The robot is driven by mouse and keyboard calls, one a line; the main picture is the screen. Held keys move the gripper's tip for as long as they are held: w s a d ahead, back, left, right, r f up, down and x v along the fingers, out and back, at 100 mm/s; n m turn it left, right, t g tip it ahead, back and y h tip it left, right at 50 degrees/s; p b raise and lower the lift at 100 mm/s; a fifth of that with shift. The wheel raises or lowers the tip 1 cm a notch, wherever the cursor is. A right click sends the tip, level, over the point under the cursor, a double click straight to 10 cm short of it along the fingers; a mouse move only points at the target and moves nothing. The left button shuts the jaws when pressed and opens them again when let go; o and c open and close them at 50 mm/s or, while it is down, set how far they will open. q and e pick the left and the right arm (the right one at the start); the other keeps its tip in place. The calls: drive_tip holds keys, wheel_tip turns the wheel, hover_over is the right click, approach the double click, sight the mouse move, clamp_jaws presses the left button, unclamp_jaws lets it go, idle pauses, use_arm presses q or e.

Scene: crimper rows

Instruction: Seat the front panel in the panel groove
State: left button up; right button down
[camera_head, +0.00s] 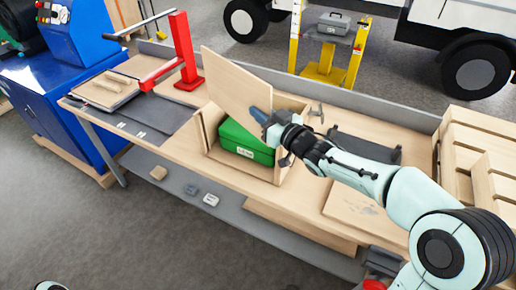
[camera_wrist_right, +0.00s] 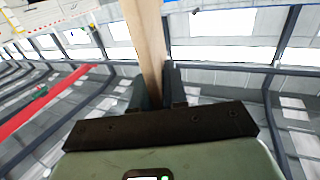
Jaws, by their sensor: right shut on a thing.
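My right gripper (camera_head: 263,116) is shut on the right edge of a flat wooden panel (camera_head: 236,86). The panel stands tilted above an open wooden box (camera_head: 212,128) on the workbench. In the right wrist view the panel (camera_wrist_right: 147,40) shows edge-on between the two fingers (camera_wrist_right: 153,90). A green case (camera_head: 240,141) with a white label sits inside the box, and its front shows. The groove cannot be made out. Whether the panel's lower edge touches the box is hard to tell. My left gripper is not in view.
The workbench (camera_head: 180,148) also carries a red arbor press (camera_head: 186,60), a dark mat (camera_head: 160,118), stacked boards (camera_head: 104,91) and a black tool or plate (camera_head: 366,146) behind my right arm. Wooden crates (camera_head: 478,150) stand at the right. Small boxes lie on the lower shelf (camera_head: 235,214).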

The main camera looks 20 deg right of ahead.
drive_tip(key=f, duration=0.6)
drive_tip(key=shift+w, duration=0.25)
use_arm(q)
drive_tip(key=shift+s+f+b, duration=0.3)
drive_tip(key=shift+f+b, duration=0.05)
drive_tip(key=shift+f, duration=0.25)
use_arm(e)
wheel_tip(320, 180, down, 5)
drive_tip(key=shift+f, duration=0.1)
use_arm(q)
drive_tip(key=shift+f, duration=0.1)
